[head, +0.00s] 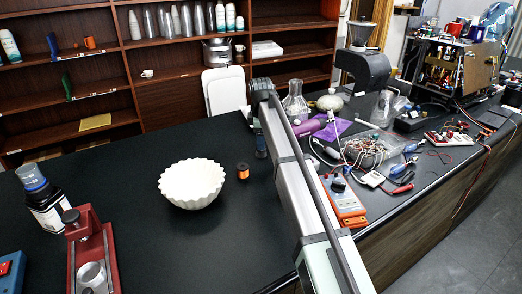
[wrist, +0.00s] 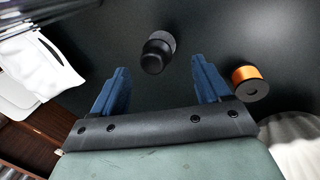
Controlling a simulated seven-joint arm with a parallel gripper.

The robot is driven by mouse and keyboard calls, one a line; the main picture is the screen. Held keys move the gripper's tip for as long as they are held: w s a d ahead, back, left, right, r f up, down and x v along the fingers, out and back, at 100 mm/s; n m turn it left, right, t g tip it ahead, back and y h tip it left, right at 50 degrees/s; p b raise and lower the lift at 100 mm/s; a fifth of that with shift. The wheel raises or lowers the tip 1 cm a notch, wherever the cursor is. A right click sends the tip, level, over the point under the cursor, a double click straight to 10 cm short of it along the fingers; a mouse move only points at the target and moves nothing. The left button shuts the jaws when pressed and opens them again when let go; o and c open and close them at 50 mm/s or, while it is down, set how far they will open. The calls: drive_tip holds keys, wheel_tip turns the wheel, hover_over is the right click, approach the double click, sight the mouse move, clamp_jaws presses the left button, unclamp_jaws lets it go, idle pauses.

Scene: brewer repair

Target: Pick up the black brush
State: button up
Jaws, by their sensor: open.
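A short, dark, round-ended object (wrist: 155,54), which looks like the black brush, stands on the black tabletop in the wrist view. It is ahead of my gripper (wrist: 161,70), roughly in line with the gap between the two blue fingers. The fingers are apart with nothing held, and I see no contact with the object.
An orange-and-black spool (head: 242,171) is close to my gripper; it also shows right of the fingers in the wrist view (wrist: 246,77). A white fluted bowl (head: 191,183) is left of the spool. A white container (head: 224,90) stands behind. Wires and tools clutter the right.

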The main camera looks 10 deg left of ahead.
drive_tip(key=x, duration=0.5)
drive_tip(key=shift+w, duration=0.2)
drive_tip(key=c, duration=1.1)
